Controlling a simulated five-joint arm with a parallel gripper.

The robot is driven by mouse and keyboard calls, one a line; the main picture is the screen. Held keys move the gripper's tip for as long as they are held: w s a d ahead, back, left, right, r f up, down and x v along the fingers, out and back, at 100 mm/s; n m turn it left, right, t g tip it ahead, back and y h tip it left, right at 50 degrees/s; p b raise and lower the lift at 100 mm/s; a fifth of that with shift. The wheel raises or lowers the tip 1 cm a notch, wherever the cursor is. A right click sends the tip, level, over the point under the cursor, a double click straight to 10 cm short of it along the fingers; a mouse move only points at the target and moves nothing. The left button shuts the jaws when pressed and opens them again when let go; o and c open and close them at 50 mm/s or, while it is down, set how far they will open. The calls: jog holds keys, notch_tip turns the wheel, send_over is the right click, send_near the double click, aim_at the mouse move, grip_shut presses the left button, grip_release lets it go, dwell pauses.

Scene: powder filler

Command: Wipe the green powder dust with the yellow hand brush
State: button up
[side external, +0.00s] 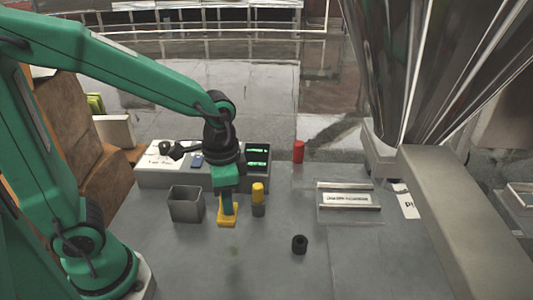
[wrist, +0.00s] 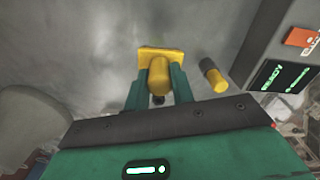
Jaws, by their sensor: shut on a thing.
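My gripper (side external: 228,202) points down over the grey table, its two green fingers shut on the yellow hand brush (side external: 227,222). In the wrist view the brush's wide yellow block (wrist: 146,54) lies beyond my fingertips (wrist: 159,84), with its rounded handle between the fingers. The brush is at or just above the table; I cannot tell if its bristles touch. A faint dark-greenish smudge, likely the green powder dust (side external: 235,250), shows on the table in front of the brush. The powder is hard to make out in the wrist view.
A yellow-topped grey cylinder (side external: 258,196) stands close right of the brush. A grey open bin (side external: 186,207) is to the left. A black cylinder (side external: 299,244), a red cylinder (side external: 299,151) and a labelled plate (side external: 347,199) lie right. A display box (side external: 257,157) stands behind.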

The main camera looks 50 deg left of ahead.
jog(key=shift+f+m, duration=0.1)
jog(key=shift+m, duration=0.2)
jog(key=m, duration=0.1)
jog(key=f+m, duration=0.1)
jog(key=m, duration=0.1)
jog(key=shift+w+a+f+m, duration=0.15)
jog(key=shift+w+a+m, duration=0.05)
jog(key=shift+a+m, duration=0.1)
jog(key=m, duration=0.1)
jog(key=f+m, duration=0.1)
jog(key=m, duration=0.2)
jog(key=shift+w+a+f+m, duration=0.25)
jog(key=shift+a+f+m, duration=0.05)
jog(key=shift+m, duration=0.1)
